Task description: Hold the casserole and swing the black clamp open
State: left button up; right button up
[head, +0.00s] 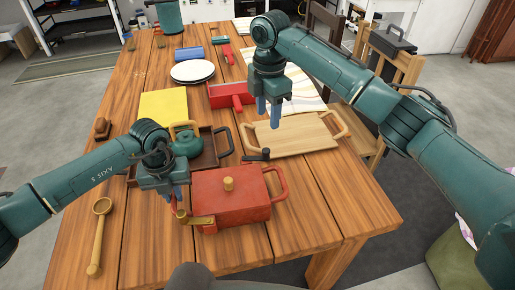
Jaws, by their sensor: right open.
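The red casserole (230,205) stands on the table in front of me, its lid topped by a gold knob (228,184). The black clamp (257,156) is at its far edge. A gold clamp (198,221) is at its near left corner. My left gripper (177,200) points down at the casserole's left side. Its fingers are by the left handle, which they partly hide; whether they close on it I cannot tell. My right gripper (269,110) is open and empty, pointing down, above and beyond the black clamp.
A wooden tray board (292,136) lies right of and beyond the casserole. A dark tray (226,141) with a green teapot (187,144) is behind it. A wooden spoon (99,235) is at left. The front right table is clear.

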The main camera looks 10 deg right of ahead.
pick_arm(q)
jog(key=o, duration=0.5)
